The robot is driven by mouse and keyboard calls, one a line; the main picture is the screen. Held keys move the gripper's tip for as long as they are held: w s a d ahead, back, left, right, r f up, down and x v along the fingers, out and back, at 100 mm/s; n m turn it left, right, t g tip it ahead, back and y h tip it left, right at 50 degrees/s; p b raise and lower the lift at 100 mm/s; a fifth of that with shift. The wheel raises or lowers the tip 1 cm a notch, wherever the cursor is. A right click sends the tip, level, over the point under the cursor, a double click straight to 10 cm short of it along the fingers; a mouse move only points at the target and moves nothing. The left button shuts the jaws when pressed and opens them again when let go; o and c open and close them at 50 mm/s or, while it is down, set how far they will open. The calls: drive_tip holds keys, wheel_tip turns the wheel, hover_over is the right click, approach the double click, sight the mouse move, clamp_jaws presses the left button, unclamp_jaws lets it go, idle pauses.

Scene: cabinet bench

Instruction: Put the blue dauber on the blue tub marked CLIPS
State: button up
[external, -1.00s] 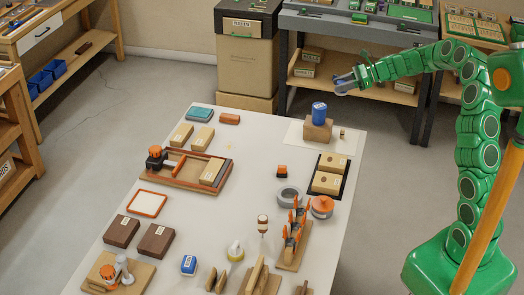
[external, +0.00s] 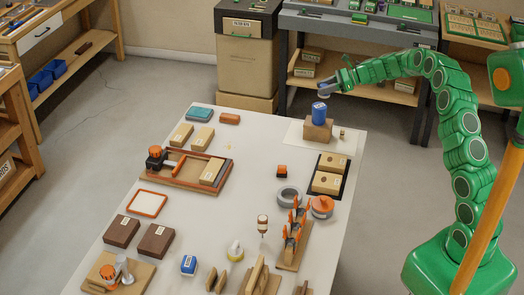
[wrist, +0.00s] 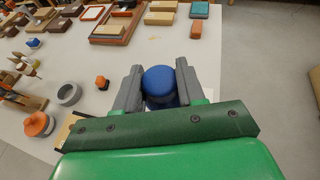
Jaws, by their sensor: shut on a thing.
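My gripper (external: 324,91) is shut on the blue dauber, a small round piece whose blue top (wrist: 160,82) shows between the two grey fingers in the wrist view.
A white sheet (external: 294,133) lies around the block. A black tray with tan boxes (external: 328,174), a grey ring (external: 289,195), an orange-lidded pot (external: 321,205) and a rack with orange pieces (external: 296,240) stand nearer. A framed tray (external: 185,170) is to the left.

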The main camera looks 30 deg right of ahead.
sight(320, 106)
drive_tip(key=shift+w+a+f, duration=0.1)
drive_tip(key=shift+w+f, duration=1.05)
drive_tip(key=shift+f, duration=1.75)
drive_tip(key=shift+f, duration=0.1)
drive_tip(key=o, duration=1.1)
drive_tip(key=shift+c, duration=0.2)
drive_tip(key=shift+s+r, duration=0.1)
drive_tip(key=shift+r, duration=0.1)
drive_tip(key=v, duration=1.2)
